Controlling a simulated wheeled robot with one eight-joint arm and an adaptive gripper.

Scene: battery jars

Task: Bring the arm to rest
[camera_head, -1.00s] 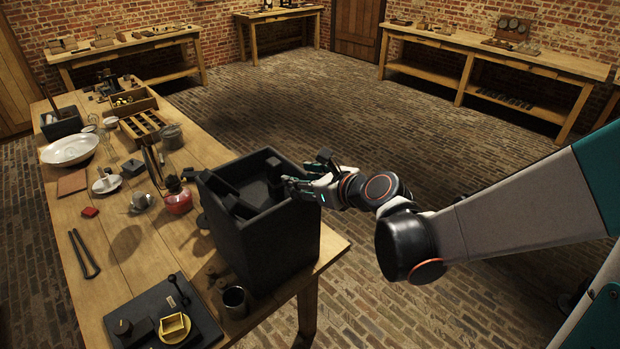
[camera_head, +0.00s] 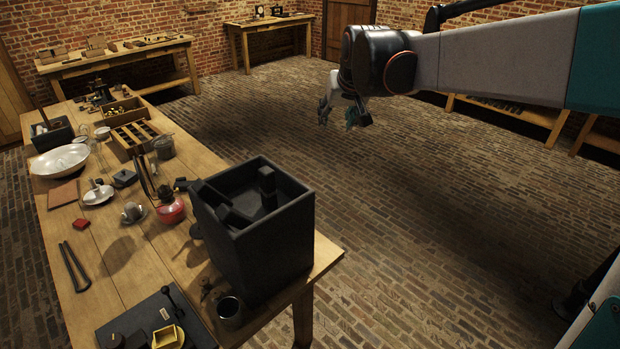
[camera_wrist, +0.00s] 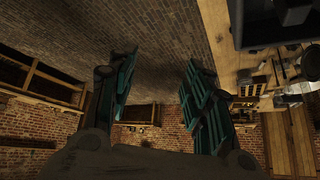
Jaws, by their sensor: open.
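My gripper (camera_head: 341,117) hangs in the air in the head view, up and to the right of the black open box (camera_head: 255,239) and clear of the table. In the wrist view my gripper (camera_wrist: 157,72) shows two teal fingers spread apart with nothing between them. Its fingers point over the brick floor. My arm reaches in from the upper right of the head view.
The wooden table (camera_head: 112,258) bears the black box, a red kettle-like vessel (camera_head: 171,211), a white dish (camera_head: 60,161), a slotted wooden tray (camera_head: 134,136) and a dark metal cup (camera_head: 230,311). The brick floor (camera_head: 420,220) beneath my arm is clear. Benches stand along the walls.

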